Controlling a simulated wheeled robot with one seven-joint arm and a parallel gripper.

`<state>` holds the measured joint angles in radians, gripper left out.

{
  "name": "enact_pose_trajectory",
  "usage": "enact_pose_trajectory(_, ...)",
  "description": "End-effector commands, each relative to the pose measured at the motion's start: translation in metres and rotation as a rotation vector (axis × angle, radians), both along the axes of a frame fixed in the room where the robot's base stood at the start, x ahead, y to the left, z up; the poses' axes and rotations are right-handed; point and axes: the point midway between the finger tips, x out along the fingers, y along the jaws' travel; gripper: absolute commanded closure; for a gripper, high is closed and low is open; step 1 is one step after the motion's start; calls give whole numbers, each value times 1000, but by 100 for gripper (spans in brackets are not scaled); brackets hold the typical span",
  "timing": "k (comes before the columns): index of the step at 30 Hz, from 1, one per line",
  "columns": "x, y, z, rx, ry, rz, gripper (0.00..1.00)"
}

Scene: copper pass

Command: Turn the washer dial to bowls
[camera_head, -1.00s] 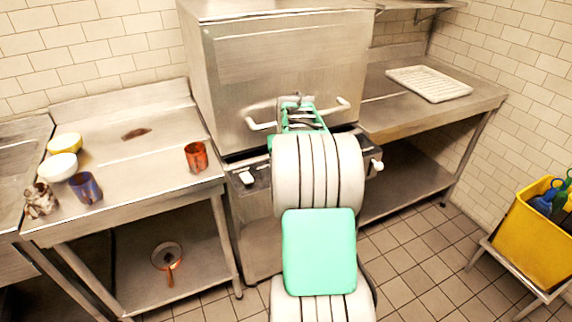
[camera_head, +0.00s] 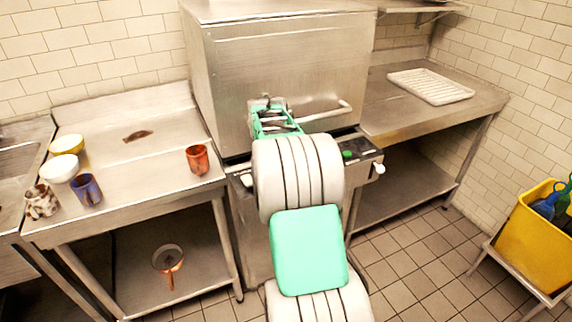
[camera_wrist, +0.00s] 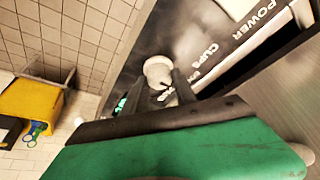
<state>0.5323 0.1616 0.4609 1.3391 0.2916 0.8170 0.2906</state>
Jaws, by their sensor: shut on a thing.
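The washer dial (camera_wrist: 157,68) is a round, pale knob on the dark front panel, seen in the wrist view. My gripper (camera_wrist: 159,80) has its two dark fingers on either side of the dial, shut on it. I cannot tell which mark the dial points to. In the head view the steel washer (camera_head: 285,80) stands in the middle, and my arm hides the dial and fingertips.
The washer's handle bar (camera_head: 330,112) juts out above the panel. A green button (camera_head: 347,154) and a white knob (camera_head: 378,168) are right of my arm. An orange cup (camera_head: 197,159) stands on the left counter. A yellow bucket (camera_head: 535,225) is at far right.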

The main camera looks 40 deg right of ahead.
Motion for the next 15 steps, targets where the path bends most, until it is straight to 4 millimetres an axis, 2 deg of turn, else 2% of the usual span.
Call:
enact_pose_trajectory(8, 0, 0, 0, 0, 0, 0, 100)
enact_pose_trajectory(9, 0, 0, 0, 0, 0, 0, 66)
enact_pose_trajectory(15, 0, 0, 0, 0, 0, 1, 50)
